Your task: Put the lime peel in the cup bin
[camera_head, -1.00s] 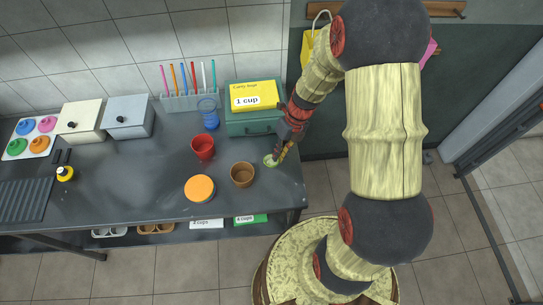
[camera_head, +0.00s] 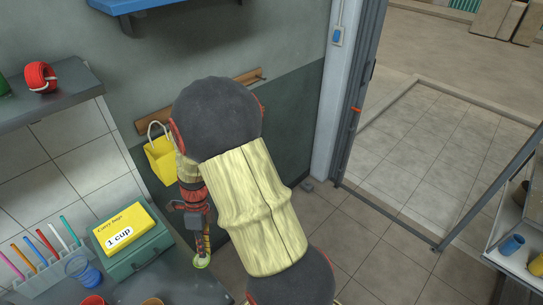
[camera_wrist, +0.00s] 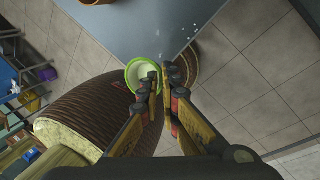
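The lime peel is a small round green-rimmed shell with a pale inside. In the wrist view the peel (camera_wrist: 137,72) is at the tips of my gripper (camera_wrist: 163,78), its right rim appearing pinched between the two close fingers. In the head view the peel (camera_head: 202,263) hangs below my gripper (camera_head: 202,250), by the right end of the grey table (camera_head: 180,284). I cannot make out a bin that is clearly the cup bin.
A green box with a yellow "1 cup" pack (camera_head: 123,230), a blue glass (camera_head: 88,274) and a pen rack (camera_head: 45,275) stand on the table. A yellow bag (camera_head: 161,160) hangs on the wall. A doorway (camera_head: 430,130) opens at right, beside a shelf with a blue cup (camera_head: 512,245).

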